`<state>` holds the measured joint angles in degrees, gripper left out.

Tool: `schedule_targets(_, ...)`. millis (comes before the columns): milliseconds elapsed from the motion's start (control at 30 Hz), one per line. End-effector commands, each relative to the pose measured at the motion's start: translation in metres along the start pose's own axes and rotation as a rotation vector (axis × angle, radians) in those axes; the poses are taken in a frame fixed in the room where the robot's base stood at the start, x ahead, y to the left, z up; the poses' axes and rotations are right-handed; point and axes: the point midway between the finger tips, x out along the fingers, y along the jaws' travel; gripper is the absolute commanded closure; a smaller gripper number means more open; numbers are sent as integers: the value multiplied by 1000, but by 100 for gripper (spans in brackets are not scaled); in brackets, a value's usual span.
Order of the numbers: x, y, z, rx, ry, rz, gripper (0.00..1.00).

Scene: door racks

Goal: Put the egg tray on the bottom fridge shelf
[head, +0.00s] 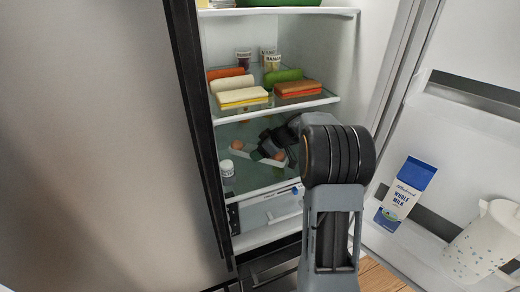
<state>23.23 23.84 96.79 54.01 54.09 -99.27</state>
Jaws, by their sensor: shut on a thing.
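The egg tray (242,155) is a pale tray with brown eggs, inside the open fridge at the level of the bottom shelf (250,182). My gripper (272,148) is shut on the egg tray, and my arm reaches in from the front right. The gripper and arm hide much of the tray's right part. The bottom shelf is glass with a light front edge. I cannot tell whether the tray touches the glass.
A small white jar (227,168) stands at the left front of the bottom shelf. The shelf above (285,106) holds several sponge-like blocks and cups (272,62). A drawer (268,211) is below. The open door at right holds a milk carton (405,193) and a speckled jug (482,243).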

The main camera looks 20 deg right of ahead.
Motion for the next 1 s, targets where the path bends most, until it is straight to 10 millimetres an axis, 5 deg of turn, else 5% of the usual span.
schedule_targets(633, 6, 0, 6, -2, 2, 4, 63)
schedule_targets(667, 6, 0, 7, -1, 1, 3, 38)
schedule_targets(900, 5, 0, 6, -1, 1, 3, 15)
schedule_targets(1000, 5, 0, 6, -1, 1, 2, 13)
